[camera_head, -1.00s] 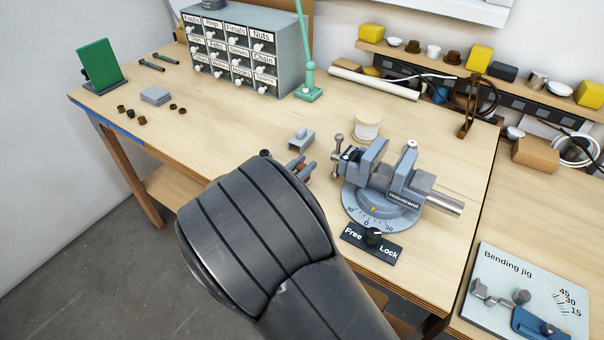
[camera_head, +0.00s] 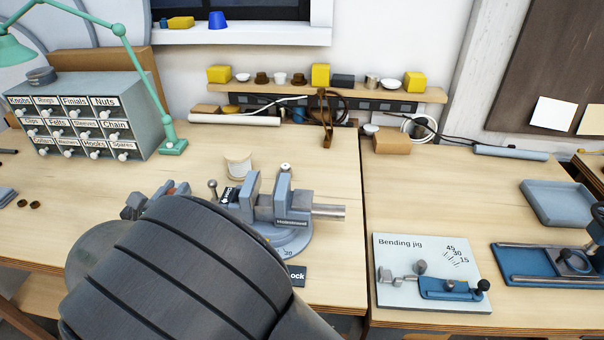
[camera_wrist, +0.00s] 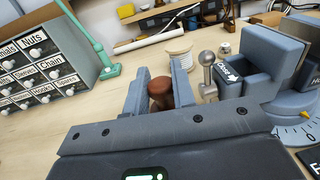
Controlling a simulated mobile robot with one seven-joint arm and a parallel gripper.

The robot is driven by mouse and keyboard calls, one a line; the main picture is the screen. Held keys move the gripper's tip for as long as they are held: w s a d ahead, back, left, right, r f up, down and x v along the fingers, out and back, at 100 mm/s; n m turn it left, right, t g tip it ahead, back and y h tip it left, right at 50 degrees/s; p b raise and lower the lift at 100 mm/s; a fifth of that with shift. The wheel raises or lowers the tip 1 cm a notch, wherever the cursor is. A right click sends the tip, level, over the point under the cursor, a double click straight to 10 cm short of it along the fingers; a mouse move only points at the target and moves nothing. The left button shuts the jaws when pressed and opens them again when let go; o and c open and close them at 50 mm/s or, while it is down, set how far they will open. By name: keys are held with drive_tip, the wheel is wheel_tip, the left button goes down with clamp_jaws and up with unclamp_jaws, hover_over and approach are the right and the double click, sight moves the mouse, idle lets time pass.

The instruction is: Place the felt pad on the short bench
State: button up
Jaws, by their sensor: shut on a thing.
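My gripper (camera_wrist: 161,78) is shut on a small reddish-brown rounded piece (camera_wrist: 162,95), held between its two grey fingers in the wrist view. I cannot tell whether this piece is the felt pad; no other pad stands out. In the head view my gripper (camera_head: 158,196) is mostly hidden behind my dark arm, over the left bench beside the vise. The left bench (camera_head: 325,170) bears the vise and drawer cabinet. The right bench (camera_head: 440,190) joins it at a seam and bears the bending jig. I cannot tell which is the short bench.
The vise (camera_head: 265,205) stands close right of my gripper, with a spool (camera_head: 238,165) behind it. The drawer cabinet (camera_head: 85,115) and green lamp (camera_head: 173,146) are left. The bending jig (camera_head: 430,270), a tray (camera_head: 565,203) and a blue fixture (camera_head: 545,265) occupy the right bench; its middle is clear.

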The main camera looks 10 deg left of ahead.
wheel_tip(320, 180, up, 11)
drive_tip(key=w+d+m+g+h, duration=0.3)
drive_tip(key=w+d+m+h, duration=0.3)
drive_tip(key=w+d, duration=1.6)
drive_tip(key=w+d+m+g+h, duration=0.1)
drive_tip(key=w+d+g+h, duration=0.2)
drive_tip(key=d, duration=1.1)
drive_tip(key=m+g+h, duration=0.7)
drive_tip(key=m+g, duration=0.2)
drive_tip(key=g, duration=0.2)
hover_over(519, 231)
wheel_tip(519, 231, down, 26)
drive_tip(key=shift+d+f, duration=0.1)
drive_tip(key=shift+t, duration=0.3)
